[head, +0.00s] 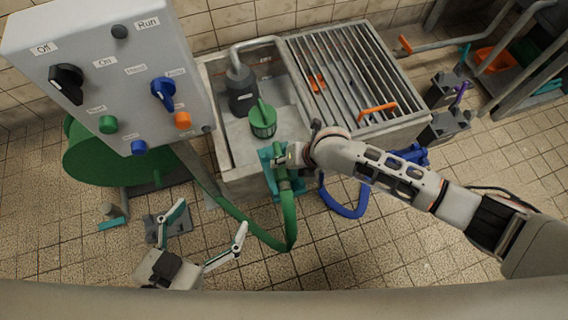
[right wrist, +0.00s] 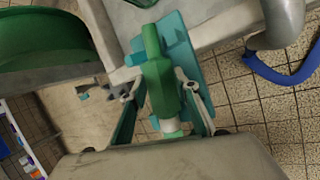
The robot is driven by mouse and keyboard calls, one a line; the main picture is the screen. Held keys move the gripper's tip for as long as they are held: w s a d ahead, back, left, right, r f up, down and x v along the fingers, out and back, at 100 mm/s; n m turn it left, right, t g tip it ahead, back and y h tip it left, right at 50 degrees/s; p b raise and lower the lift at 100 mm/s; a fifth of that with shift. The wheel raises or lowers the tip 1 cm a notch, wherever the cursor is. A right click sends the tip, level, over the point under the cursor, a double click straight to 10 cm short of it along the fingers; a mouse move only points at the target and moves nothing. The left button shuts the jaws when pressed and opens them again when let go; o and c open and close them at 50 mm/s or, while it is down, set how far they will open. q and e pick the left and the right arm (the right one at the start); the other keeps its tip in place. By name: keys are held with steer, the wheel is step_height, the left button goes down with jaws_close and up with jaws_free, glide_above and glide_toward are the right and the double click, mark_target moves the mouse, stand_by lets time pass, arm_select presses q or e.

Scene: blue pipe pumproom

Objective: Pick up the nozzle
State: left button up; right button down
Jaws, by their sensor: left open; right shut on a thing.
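The green nozzle (right wrist: 158,75) lies between the fingers of my right gripper (right wrist: 159,92) in the right wrist view, and the gripper is shut on it. The teal holder (right wrist: 178,45) is right behind the nozzle; I cannot tell whether they still touch. In the head view the nozzle (head: 283,178) is partly hidden by my right gripper (head: 284,161) at the basin's front. A green hose (head: 262,237) runs from its lower end. My left gripper (head: 211,221) is open and empty, low at the left, away from the nozzle.
A grey control box (head: 110,75) with knobs stands at upper left, above a green hose reel (head: 95,160). The basin (head: 222,140) holds a black pump (head: 240,92) and a green strainer (head: 262,120). A grating (head: 350,75) adjoins it. A blue hose (head: 345,212) loops at right.

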arm_select(q)
steer(key=s+a+f+m+g+y+p, duration=0.1)
steer(key=s+a+f+p, duration=0.1)
steer(key=a+p, duration=0.3)
steer(key=shift+s+a+f+y+p, duration=0.2)
steer(key=shift+f+y+p, duration=0.1)
steer(key=shift+f+p, duration=0.2)
arm_select(e)
step_height(320, 180, up, 19)
steer(key=shift+w, duration=0.15)
steer(key=shift+r, duration=0.1)
